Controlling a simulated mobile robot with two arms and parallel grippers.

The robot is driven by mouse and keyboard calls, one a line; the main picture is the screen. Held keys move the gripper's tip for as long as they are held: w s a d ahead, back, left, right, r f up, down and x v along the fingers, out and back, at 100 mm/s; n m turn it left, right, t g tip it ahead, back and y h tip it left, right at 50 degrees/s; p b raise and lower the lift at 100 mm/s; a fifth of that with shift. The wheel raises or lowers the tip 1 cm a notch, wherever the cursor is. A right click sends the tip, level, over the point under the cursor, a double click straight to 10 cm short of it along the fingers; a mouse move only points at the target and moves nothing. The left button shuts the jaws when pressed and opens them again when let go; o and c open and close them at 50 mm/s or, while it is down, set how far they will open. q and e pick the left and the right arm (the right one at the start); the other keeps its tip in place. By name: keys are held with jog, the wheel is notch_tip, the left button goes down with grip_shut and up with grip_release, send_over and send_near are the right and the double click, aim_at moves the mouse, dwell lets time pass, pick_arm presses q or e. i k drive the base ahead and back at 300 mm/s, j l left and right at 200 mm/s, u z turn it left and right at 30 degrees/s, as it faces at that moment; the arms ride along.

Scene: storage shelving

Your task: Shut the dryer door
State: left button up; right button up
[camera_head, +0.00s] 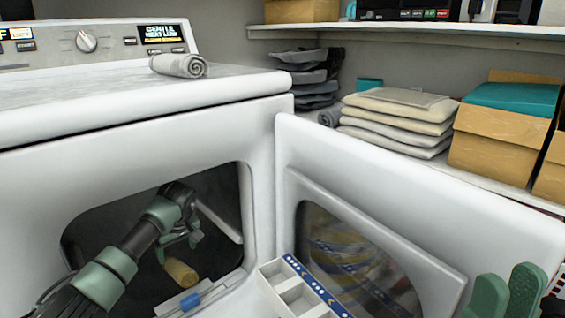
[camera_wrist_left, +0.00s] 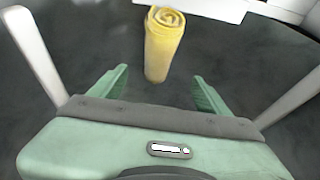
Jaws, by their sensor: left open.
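The white dryer (camera_head: 262,170) stands at the left with its opening facing me. Its door (camera_head: 410,180) is wide open, swung out to the right, with a dark window in its panel. My left gripper (camera_head: 182,246) is inside the dryer opening, open and empty. A yellow rolled cloth (camera_head: 181,272) lies in the drum just beyond its fingers; it also shows in the left wrist view (camera_wrist_left: 163,48), ahead of the open left gripper (camera_wrist_left: 160,76). The green fingers of my right gripper (camera_head: 507,294) show at the lower right, in front of the door's outer end; their opening is unclear.
A white compartmented tray (camera_head: 268,275) with a blue-marked edge is low between opening and door. A grey rolled cloth (camera_head: 180,65) lies on the dryer top. Behind the door, a shelf holds folded cloths (camera_head: 395,120) and a cardboard box (camera_head: 495,140) with a teal top.

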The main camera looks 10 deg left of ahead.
aim_at(386, 234)
jog(key=k+l, duration=0.7)
jog(key=k, duration=0.15)
